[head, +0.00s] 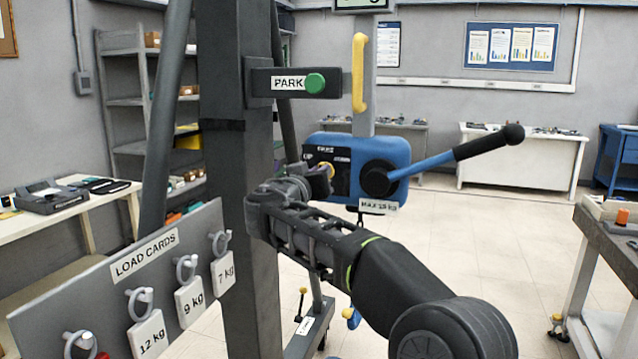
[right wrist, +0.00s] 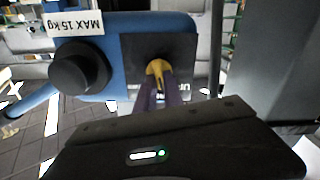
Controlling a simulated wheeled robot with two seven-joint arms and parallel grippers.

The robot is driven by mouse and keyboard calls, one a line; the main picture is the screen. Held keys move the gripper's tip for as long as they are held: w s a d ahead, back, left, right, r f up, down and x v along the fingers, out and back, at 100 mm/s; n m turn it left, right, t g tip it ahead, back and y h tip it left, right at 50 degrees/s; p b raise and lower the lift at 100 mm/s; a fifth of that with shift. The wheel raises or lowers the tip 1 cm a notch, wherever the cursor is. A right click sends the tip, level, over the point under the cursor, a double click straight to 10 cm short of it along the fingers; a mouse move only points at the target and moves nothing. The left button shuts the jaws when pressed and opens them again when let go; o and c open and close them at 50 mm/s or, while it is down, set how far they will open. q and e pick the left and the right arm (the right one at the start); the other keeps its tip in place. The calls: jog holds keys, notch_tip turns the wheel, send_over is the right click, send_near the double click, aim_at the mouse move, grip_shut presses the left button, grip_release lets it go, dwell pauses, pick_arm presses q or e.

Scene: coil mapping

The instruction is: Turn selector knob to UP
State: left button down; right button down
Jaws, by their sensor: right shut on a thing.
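The selector knob (right wrist: 157,68) is a small yellow knob on a black plate (right wrist: 132,52) on the blue hoist box (head: 350,145). My right gripper (right wrist: 158,88) is shut on the knob, its fingers close on either side in the right wrist view. In the head view my right gripper (head: 320,178) covers most of the plate, and only a bit of the yellow knob (head: 326,167) shows. A white UP label (head: 308,154) is beside the knob. The knob's exact pointing direction is hard to tell. My left gripper is not in view.
A lever with a black grip (head: 488,142) sticks out right of the box. A load-card board (head: 130,290) is at lower left. Open floor lies to the right.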

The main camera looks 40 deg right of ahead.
jog(key=shift+w+a+f+n+b, duration=0.1)
jog(key=shift+n+b, duration=1.3)
jog(key=shift+n, duration=1.3)
jog(key=c, duration=1.5)
grip_release()
jog(key=shift+o, duration=0.2)
